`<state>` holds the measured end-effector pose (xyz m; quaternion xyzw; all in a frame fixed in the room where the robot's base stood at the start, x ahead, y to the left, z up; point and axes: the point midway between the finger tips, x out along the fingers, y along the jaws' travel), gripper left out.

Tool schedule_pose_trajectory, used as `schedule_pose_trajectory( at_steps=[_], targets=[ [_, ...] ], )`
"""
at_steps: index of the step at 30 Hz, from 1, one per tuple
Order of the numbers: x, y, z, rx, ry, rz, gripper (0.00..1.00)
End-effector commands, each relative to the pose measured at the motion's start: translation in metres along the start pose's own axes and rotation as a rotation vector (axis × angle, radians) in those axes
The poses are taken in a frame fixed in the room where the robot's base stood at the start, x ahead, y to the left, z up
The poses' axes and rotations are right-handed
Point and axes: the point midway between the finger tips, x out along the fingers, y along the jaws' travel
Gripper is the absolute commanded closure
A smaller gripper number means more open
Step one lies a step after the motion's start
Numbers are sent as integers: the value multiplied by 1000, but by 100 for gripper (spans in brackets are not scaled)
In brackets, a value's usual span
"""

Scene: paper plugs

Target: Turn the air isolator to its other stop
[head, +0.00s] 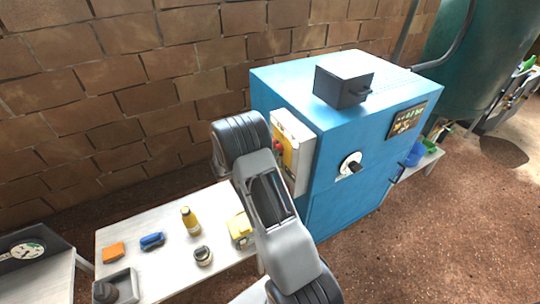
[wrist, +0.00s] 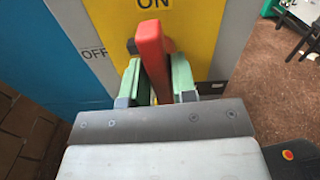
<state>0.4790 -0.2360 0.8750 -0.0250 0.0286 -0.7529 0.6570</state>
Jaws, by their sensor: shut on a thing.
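The air isolator is a red handle (wrist: 152,50) on a yellow plate (wrist: 197,30) with grey borders. In the wrist view the handle stands nearly upright below the word ON; the word OFF is on the grey border to the left. My gripper (wrist: 157,78) has its green fingers on either side of the handle and is shut on it. The handle's lower end is hidden between the fingers. In the head view the isolator's red handle (head: 279,146) shows on the panel on the blue cabinet's left side, partly behind my arm.
The blue cabinet (head: 340,150) carries a dark box (head: 340,84) on top and a black knob (head: 353,165) on its front. A white table (head: 165,268) at lower left holds a yellow bottle (head: 190,221), a blue item (head: 152,241) and other small things. A brick wall stands behind.

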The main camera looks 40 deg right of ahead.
Motion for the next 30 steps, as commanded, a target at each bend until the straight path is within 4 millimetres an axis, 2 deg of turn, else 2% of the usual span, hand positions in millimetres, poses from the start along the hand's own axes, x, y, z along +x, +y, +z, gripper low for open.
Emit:
schedule_pose_trajectory(
  at_steps=[9,23,24,30],
  targets=[
    [0,0,-1,81,1,0,98],
    [0,0,0,93,1,0,98],
    [0,0,0,93,1,0,74],
    [0,0,0,92,1,0,55]
  ],
)
